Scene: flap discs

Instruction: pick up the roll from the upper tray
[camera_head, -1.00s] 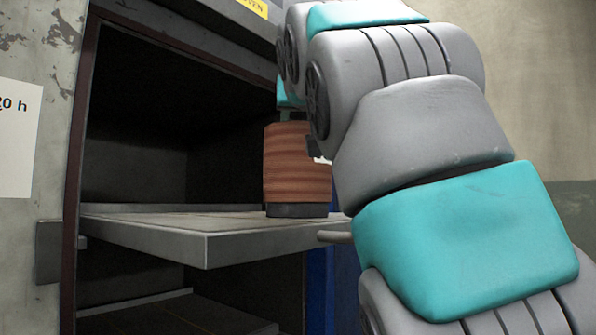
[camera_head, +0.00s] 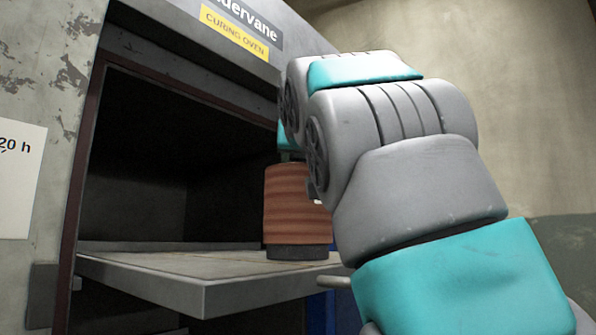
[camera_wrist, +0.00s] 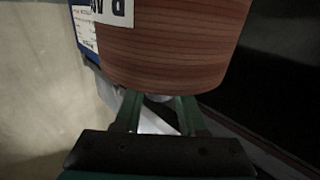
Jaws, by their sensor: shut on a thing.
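The roll (camera_head: 297,205) is a reddish-brown ribbed cylinder with a dark grey base. It is upright at the front right of the upper tray (camera_head: 150,289), and its base appears to rest on it; I see no clear gap. In the wrist view the roll (camera_wrist: 175,45) fills the top of the picture, with a white label at its upper left. My gripper (camera_wrist: 160,101) is shut on the roll, its two green fingers reaching to the roll's near end around a pale part. In the head view my arm hides most of the gripper and the roll's right edge.
The tray sticks out of a dark open curing oven (camera_head: 165,150), framed by its left doorpost and the header above. A paper notice (camera_head: 18,178) hangs on the left wall. A small grey rod (camera_head: 333,282) shows at the tray's right.

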